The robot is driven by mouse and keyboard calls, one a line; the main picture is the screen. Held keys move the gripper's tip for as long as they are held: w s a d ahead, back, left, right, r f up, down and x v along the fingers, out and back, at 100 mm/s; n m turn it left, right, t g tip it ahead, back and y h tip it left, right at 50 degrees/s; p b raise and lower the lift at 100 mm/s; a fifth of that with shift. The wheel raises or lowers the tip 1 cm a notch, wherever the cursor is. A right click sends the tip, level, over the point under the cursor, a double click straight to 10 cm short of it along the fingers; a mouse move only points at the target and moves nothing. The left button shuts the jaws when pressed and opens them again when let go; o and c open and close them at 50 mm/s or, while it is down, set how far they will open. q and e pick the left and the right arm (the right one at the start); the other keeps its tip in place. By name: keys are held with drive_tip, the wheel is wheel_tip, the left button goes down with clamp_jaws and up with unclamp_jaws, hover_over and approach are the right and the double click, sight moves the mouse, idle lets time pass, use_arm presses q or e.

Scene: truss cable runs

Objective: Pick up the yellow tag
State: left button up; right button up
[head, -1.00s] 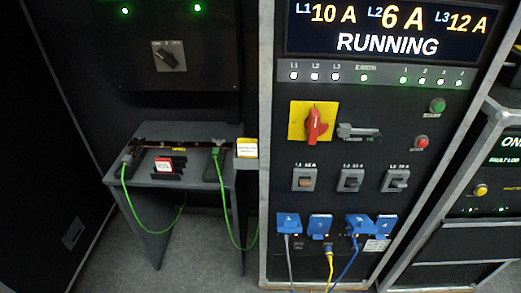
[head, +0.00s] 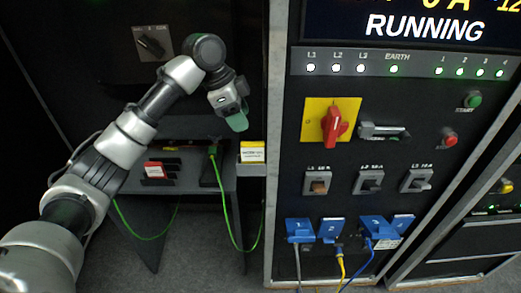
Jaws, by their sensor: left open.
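The yellow tag (head: 252,152), a small yellow and white card with print, stands in a grey holder (head: 252,168) on the side of the power cabinet, at the right end of the grey table. My left gripper (head: 236,118) is above and slightly left of the tag in the picture, pointing down. It is open, and no object shows in it. Only one green-tipped finger shows clearly. The tag looks uncovered, with a gap below the gripper. My right gripper is not in view.
A red and white tag (head: 154,170) lies in a black holder on the grey table (head: 190,188). A green cable (head: 225,200) hangs in front of the table. The power cabinet (head: 285,190), with a red switch (head: 335,124) and blue plugs (head: 331,229), stands close on the right.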

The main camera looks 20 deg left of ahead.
sight(252, 143)
use_arm(q)
drive_tip(key=shift+s+d+f, duration=0.55)
drive_tip(key=shift+s+f, duration=0.1)
drive_tip(key=shift+f, duration=0.25)
drive_tip(key=shift+p+x, duration=0.55)
drive_tip(key=shift+x, duration=0.5)
drive_tip(key=p+x, duration=0.1)
drive_tip(key=x, duration=0.2)
drive_tip(key=shift+w+f, duration=0.1)
drive_tip(key=shift+f, duration=0.3)
drive_tip(key=shift+d+f, duration=0.15)
drive_tip(key=shift+f, duration=0.15)
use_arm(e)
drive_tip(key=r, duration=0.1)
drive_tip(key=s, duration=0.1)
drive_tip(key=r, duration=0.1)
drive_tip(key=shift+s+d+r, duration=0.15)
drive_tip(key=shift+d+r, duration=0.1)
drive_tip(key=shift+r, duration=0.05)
use_arm(q)
drive_tip(key=shift+c, duration=0.5)
drive_tip(key=shift+c, duration=1.1)
clamp_jaws()
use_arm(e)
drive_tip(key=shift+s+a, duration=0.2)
